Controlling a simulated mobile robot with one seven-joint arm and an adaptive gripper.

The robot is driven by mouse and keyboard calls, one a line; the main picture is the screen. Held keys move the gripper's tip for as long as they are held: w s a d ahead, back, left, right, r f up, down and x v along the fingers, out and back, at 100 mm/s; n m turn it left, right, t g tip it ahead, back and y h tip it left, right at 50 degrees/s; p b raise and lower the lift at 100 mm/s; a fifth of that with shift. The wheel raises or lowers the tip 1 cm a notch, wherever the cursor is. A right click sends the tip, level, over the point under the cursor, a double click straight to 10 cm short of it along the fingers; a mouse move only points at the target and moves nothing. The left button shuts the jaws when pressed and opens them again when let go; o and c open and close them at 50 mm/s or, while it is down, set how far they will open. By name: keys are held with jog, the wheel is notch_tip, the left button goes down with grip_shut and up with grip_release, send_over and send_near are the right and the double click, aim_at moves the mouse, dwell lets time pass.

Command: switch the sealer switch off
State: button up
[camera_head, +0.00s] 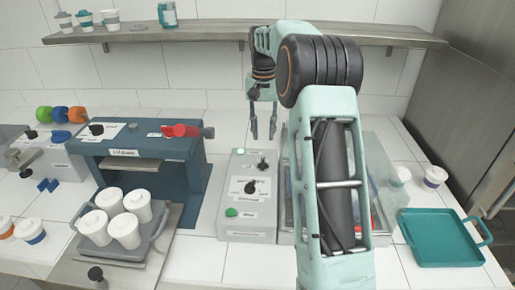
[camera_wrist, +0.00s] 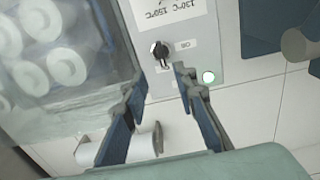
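The sealer switch, a small black knob (camera_wrist: 160,50), sits at the far end of the grey control box (camera_head: 250,228). In the head view the knob (camera_head: 262,164) is small. I cannot tell the knob's setting for certain. My gripper (camera_head: 263,137) points down above the far end of the box. In the wrist view its fingers (camera_wrist: 160,80) are apart and empty, with the knob just beyond the tips, not touched.
The clear-covered sealer (camera_wrist: 75,115), with white cups inside, adjoins the box and is partly behind my arm in the head view. A blue machine (camera_head: 140,148) stands left, with a tray of white cups (camera_head: 125,230). A teal tray (camera_head: 440,238) lies right. A shelf (camera_head: 220,33) is above.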

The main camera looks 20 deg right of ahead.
aim_at(263, 161)
notch_tip(263, 161, down, 11)
jog(key=shift+s+a+r, duration=0.1)
dwell(0.4)
grip_shut()
